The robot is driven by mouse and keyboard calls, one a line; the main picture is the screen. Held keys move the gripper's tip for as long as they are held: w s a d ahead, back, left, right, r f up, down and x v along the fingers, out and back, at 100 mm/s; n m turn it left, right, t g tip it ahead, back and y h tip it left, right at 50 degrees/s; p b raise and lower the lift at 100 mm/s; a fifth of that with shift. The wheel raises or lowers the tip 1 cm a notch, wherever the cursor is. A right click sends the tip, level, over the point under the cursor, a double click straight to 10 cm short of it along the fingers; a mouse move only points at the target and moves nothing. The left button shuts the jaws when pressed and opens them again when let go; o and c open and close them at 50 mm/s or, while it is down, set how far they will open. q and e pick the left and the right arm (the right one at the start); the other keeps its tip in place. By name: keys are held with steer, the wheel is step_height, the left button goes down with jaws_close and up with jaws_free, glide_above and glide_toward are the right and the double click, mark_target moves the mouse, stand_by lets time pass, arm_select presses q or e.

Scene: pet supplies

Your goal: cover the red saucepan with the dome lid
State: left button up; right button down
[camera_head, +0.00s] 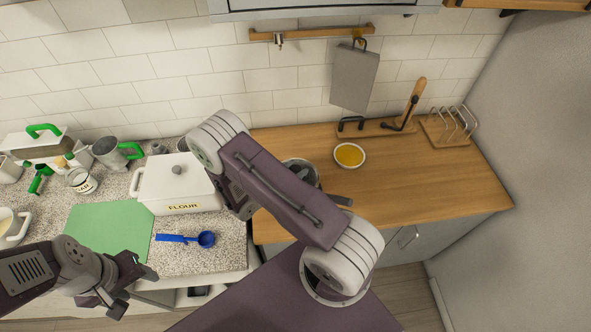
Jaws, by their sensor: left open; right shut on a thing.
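My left gripper (127,288) is open and empty, in front of the counter's front edge, below the green board. My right arm spans the middle of the view, and its upper link hides the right gripper's jaws and whatever is at them. A round grey metal vessel (301,166) on the wooden counter is partly hidden behind that arm. A short dark handle-like bar (340,201) sticks out to the right of the arm; I cannot tell what it belongs to. No red saucepan and no dome lid can be made out.
A white flour box (180,188), a blue measuring spoon (190,239) and a green board (105,234) occupy the speckled counter. A bowl of yellow food (349,155) stands on the wooden counter (430,185), clear at its front right. A toast rack (449,126) stands at the back right.

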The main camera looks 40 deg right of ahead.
stand_by(0.3)
steer(key=c, duration=0.8)
jaws_free()
steer(key=shift+c, duration=0.2)
steer(key=shift+a, duration=0.25)
steer(key=b+v, duration=0.3)
steer(key=v, duration=0.5)
steer(key=shift+a+f, duration=0.1)
steer(key=shift+s+a+r, duration=0.2)
steer(key=shift+r, duration=0.05)
